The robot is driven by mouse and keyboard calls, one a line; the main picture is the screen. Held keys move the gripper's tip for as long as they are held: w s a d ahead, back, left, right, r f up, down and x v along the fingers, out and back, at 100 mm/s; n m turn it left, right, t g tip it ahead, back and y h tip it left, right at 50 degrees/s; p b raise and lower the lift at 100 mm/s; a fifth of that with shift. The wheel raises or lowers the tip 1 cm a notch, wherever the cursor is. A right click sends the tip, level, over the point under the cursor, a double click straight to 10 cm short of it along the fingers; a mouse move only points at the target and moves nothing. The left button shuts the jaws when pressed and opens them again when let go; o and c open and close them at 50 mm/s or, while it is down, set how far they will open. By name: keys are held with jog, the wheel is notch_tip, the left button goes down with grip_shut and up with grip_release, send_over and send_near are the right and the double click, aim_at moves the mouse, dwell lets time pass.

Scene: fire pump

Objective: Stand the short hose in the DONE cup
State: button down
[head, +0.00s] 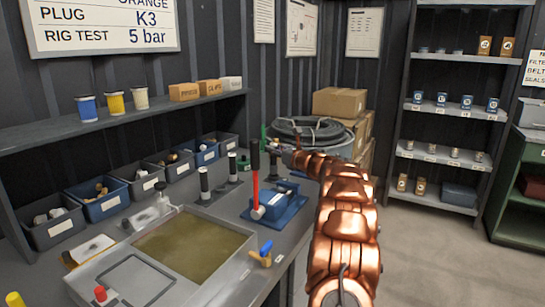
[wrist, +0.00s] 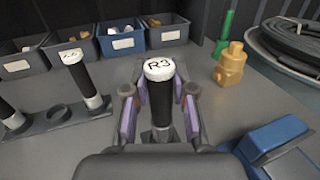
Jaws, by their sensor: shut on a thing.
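In the wrist view my gripper (wrist: 158,90) is shut on a short black hose (wrist: 161,101) with a white top marked R3. The hose is upright between the two finger pads, with a grey fitting at its lower end. Whether that end touches anything is hidden by the gripper. To the left, a dark rack (wrist: 58,128) holds two other black hoses with pale lower fittings; it also shows in the head view (head: 219,187). An empty round hole shows between them. I cannot make out a cup marked DONE in either view.
A brass fitting (wrist: 230,64) and a green item (wrist: 224,32) stand behind the gripper. Labelled bins (head: 105,205) line the bench's back. Coiled hose (head: 308,130) lies beyond.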

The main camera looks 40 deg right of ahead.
jog(key=shift+f, duration=1.15)
jog(key=shift+f, duration=0.1)
jog(key=c, duration=1)
grip_release()
jog(key=shift+o, duration=0.2)
jog(key=shift+a, duration=0.1)
jog(key=shift+r, duration=0.25)
jog(key=shift+s+f, duration=0.15)
jog(key=shift+s, duration=0.15)
jog(key=s+b, duration=0.2)
jog(key=s, duration=0.9)
jog(key=shift+s, duration=0.15)
jog(key=shift+a, duration=0.1)
